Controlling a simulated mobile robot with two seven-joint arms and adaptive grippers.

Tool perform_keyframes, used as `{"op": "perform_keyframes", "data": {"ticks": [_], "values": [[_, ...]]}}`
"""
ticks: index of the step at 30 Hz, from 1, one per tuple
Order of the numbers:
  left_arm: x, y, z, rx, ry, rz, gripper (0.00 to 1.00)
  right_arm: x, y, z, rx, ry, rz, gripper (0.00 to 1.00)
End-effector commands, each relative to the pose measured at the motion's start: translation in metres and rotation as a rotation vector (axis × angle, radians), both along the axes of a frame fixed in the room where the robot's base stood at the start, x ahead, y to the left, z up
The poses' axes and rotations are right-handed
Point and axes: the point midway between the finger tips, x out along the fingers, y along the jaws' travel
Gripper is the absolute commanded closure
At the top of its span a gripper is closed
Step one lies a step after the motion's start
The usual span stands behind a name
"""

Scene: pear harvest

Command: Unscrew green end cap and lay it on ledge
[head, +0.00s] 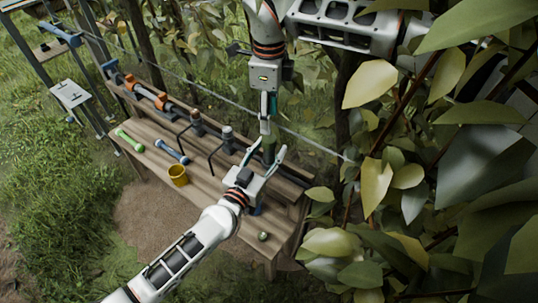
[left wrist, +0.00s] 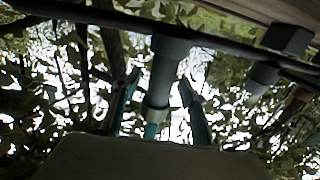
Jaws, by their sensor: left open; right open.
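A dark green cylindrical piece (head: 269,150), which looks like the green end cap, stands between the spread fingers of my left gripper (head: 265,155). The left fingers are open on either side of it; I cannot tell whether they touch it. My right gripper (head: 267,125) points down from above, its fingertips just over the green piece, and is open. The wooden bench (head: 222,188) lies below.
A small round object (head: 263,236) is near the front right. Leafy branches (head: 400,150) crowd the right; a wire runs behind.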

Motion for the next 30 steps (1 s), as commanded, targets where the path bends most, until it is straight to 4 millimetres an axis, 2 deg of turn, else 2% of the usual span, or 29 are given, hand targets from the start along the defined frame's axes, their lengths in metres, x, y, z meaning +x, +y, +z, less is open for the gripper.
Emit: {"op": "perform_keyframes", "data": {"ticks": [4,5,9,10,16,20,30], "values": [[0.0000,0.0001,0.0001,0.000,0.000,0.000,0.57,-0.0002,0.0001,-0.0001,0.000,0.000,0.000,0.58],[0.0000,0.0001,0.0001,0.000,0.000,0.000,0.60,-0.0002,0.0001,-0.0001,0.000,0.000,0.000,0.58],[-0.0002,0.0001,0.0000,0.000,0.000,0.000,0.96,-0.0002,0.0001,-0.0001,0.000,0.000,0.000,0.58],[-0.0001,0.0002,0.0000,0.000,0.000,0.000,1.00,-0.0002,0.0001,-0.0001,0.000,0.000,0.000,0.58],[-0.0002,0.0002,0.0000,-0.001,0.000,0.000,1.00,0.0000,0.0003,-0.0001,0.001,0.000,-0.016,0.58],[-0.0002,0.0002,-0.0001,-0.001,0.000,0.000,1.00,0.0003,0.0009,0.0003,0.003,-0.002,-0.112,0.58],[-0.0003,0.0003,-0.0002,-0.001,0.000,0.000,1.00,0.0029,0.0042,0.0024,0.018,-0.011,-0.691,0.58]]}}
